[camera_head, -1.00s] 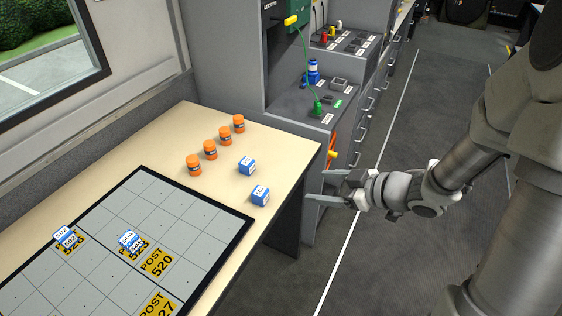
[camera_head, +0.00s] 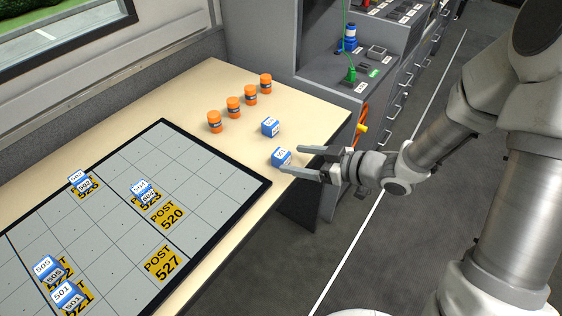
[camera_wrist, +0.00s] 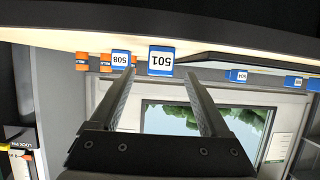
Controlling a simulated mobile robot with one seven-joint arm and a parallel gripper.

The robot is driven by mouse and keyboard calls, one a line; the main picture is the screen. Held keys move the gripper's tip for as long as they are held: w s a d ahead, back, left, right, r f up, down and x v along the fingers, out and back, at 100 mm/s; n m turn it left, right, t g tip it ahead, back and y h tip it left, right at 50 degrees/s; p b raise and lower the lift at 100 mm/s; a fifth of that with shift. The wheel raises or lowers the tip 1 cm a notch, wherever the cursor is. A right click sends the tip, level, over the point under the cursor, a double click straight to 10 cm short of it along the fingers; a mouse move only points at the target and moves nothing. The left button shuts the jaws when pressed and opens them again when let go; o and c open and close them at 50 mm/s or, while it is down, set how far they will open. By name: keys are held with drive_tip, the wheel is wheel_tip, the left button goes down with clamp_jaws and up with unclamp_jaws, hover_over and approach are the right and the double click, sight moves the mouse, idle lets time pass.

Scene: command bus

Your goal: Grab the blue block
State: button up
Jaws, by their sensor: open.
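A blue block with a white label (camera_head: 281,157) sits on the table near its right edge. Whether a finger touches the near block I cannot tell.
Several orange-capped jars, one of them nearest (camera_head: 214,121), stand in a row behind the blocks. A dark-framed grid board (camera_head: 190,160) lies to the left, carrying several other labelled blue blocks. A grey console (camera_head: 320,75) rises behind the table.

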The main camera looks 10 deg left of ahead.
sight(287, 158)
drive_tip(key=b+x, duration=0.1)
drive_tip(key=x, duration=0.1)
drive_tip(key=b+x, duration=0.1)
drive_tip(key=x, duration=0.2)
drive_tip(key=shift+s+d+f, duration=0.1)
drive_tip(key=shift+s+f, duration=0.05)
drive_tip(key=shift+f, duration=0.1)
drive_tip(key=shift+a, duration=0.35)
drive_tip(key=shift+c, duration=0.2)
clamp_jaws()
drive_tip(key=shift+r, duration=0.1)
